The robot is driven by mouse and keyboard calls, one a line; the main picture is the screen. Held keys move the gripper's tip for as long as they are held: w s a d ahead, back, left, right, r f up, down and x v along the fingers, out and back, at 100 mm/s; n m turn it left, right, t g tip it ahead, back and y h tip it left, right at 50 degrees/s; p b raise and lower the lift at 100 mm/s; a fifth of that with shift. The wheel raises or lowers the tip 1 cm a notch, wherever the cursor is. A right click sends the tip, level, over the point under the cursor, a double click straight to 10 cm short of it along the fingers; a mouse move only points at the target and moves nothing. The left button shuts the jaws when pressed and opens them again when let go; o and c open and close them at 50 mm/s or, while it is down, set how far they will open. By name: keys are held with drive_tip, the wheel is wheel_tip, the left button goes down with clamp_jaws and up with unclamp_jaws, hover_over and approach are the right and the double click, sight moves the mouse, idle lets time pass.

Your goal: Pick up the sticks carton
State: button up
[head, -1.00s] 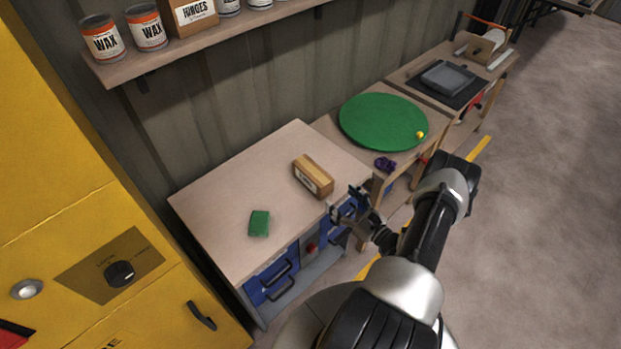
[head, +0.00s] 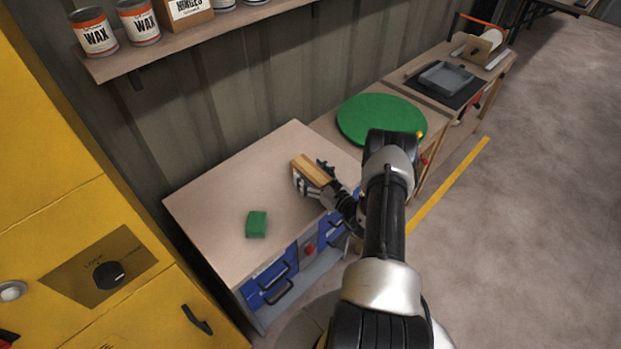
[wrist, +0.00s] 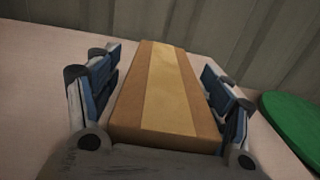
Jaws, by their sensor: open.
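The sticks carton, a brown box with a lighter tape stripe along its top (head: 314,169), is on the wooden worktop (head: 235,178) near its right end. In the wrist view the carton (wrist: 158,92) lies lengthwise between the two fingers of my gripper (wrist: 165,92). The fingers are open, one on each side, with a narrow gap to the carton visible at least on the left. In the head view my gripper (head: 318,183) is at the carton and covers part of its near side and lower end.
A green block (head: 256,224) lies on the same worktop to the left. A round green board (head: 375,118) is on the neighbouring table to the right. A shelf with wax cans (head: 138,22) hangs above. A yellow cabinet (head: 60,200) stands at the left.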

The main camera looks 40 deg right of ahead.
drive_tip(key=shift+c, duration=0.3)
drive_tip(key=c, duration=1.1)
drive_tip(key=shift+c, duration=0.2)
drive_tip(key=shift+r, duration=0.15)
